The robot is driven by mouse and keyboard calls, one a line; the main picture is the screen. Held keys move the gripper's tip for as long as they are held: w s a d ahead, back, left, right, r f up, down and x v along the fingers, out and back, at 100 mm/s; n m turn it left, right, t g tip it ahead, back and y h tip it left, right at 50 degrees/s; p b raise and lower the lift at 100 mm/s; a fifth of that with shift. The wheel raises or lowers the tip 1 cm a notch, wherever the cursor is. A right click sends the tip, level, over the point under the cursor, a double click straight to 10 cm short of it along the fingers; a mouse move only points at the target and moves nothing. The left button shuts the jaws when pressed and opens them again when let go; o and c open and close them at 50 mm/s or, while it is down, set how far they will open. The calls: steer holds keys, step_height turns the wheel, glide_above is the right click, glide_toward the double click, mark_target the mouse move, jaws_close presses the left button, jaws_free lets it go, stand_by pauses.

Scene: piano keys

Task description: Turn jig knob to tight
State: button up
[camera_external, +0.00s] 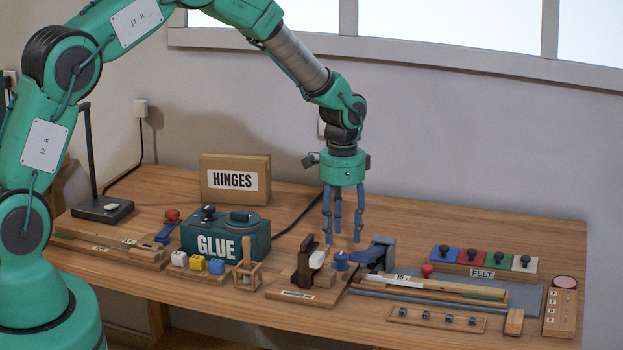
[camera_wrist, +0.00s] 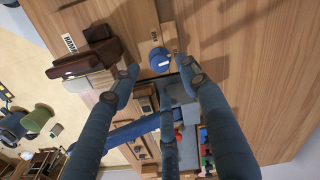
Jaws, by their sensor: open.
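The jig is a wooden board (camera_external: 327,293) near the front middle of the bench, with a dark brown upright block (camera_external: 304,262) and a pale piece (camera_external: 317,259) on it. Its blue round knob (camera_external: 341,260) stands at the board's right rear. My gripper (camera_external: 342,239) points straight down just above the knob, its blue fingers spread and empty. In the wrist view, the knob (camera_wrist: 159,60) shows between the two upper fingertips, with a white mark on its top.
A blue-grey clamp-like device (camera_external: 378,253) stands close right of the knob. The green GLUE box (camera_external: 225,235) and small wooden holder (camera_external: 248,271) are to the left. Felt blocks with dark knobs (camera_external: 497,257) lie right. The bench behind my gripper is mostly clear.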

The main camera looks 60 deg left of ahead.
step_height(320, 180, up, 7)
steer(key=shift+f, duration=0.15)
stand_by(0.5)
step_height(320, 180, up, 15)
steer(key=t, duration=0.1)
glide_above(341, 255)
steer(key=s+d, duration=0.6)
steer(key=s+d+r+n+t, duration=0.1)
steer(key=s+d+r, duration=0.2)
steer(key=s+r, duration=0.25)
steer(key=s+d+r+t, duration=0.1)
steer(key=s+d+r, duration=0.25)
steer(key=r, duration=0.25)
steer(key=s+d+r+t, duration=0.1)
steer(key=s+d+r, duration=0.1)
steer(key=s, duration=0.8)
steer(key=s+d+r+n, duration=0.1)
steer(key=s+d, duration=0.3)
steer(key=s, duration=0.6)
steer(key=s+d+r+n+t, duration=0.1)
steer(key=s+d+r, duration=0.2)
steer(key=s, duration=0.7)
steer(key=shift+t+b, duration=0.3)
steer(key=shift+b, duration=0.05)
